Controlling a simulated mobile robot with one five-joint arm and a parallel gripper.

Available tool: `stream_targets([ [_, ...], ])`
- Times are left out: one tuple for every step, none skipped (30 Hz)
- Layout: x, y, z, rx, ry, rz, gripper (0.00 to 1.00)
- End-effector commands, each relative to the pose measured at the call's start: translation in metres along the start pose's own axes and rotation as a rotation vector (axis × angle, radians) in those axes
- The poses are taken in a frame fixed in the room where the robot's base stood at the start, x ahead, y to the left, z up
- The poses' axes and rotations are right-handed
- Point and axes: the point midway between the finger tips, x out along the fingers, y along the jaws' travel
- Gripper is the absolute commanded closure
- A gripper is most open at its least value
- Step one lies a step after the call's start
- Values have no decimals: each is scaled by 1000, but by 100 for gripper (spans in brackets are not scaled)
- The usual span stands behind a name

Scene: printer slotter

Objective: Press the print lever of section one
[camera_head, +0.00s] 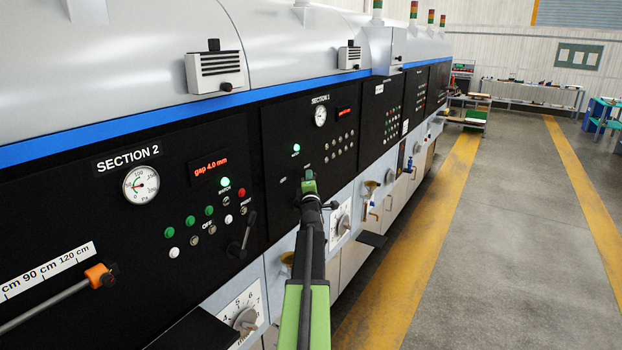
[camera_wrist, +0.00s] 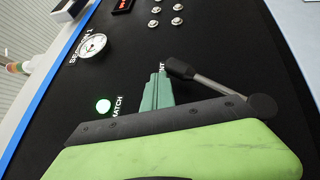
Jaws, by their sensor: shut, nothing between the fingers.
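The section one panel (camera_head: 347,130) is black, with a "SECTION 1" label, a round gauge (camera_head: 320,116) and a lit green match light (camera_head: 296,149). In the wrist view its lever (camera_wrist: 220,87) is a metal rod with a black knob and a round black pivot. The knob sits beside a partly hidden label ending in "NT". My gripper (camera_wrist: 157,88) is shut and empty, its green fingertips just left of the knob; I cannot tell whether they touch. In the head view my gripper (camera_head: 309,184) is in front of the panel and hides most of the lever.
The section 2 panel (camera_head: 130,215) is nearer, with its own black lever (camera_head: 243,237), several buttons and an orange-ended rod (camera_head: 101,275) jutting out. Numbered dials (camera_head: 245,318) and small ledges sit below the panels. The grey floor (camera_head: 490,240) to the right is clear between yellow lines.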

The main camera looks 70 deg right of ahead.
Motion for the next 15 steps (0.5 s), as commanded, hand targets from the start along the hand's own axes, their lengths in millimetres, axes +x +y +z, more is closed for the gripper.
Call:
stream_targets([
  [0,0,1,0,-1,0,100],
  [0,0,1,0,-1,0,100],
  [0,0,2,0,-2,-1,100],
  [0,0,2,-1,-2,-1,100],
  [0,0,2,-1,-2,-1,100],
  [0,-1,2,-1,-2,-1,100],
  [0,-1,2,-1,-2,-1,100],
  [0,-1,3,-1,-3,-1,100],
  [0,-1,3,-1,-3,-1,100],
  [0,-1,3,-1,-3,-1,100],
  [0,-1,3,-1,-3,-1,100],
  [0,0,3,-1,-3,-1,100],
  [0,1,2,-1,-3,-1,100],
  [-1,2,1,-1,-2,-1,100],
  [-3,6,0,-2,-2,-1,100],
])
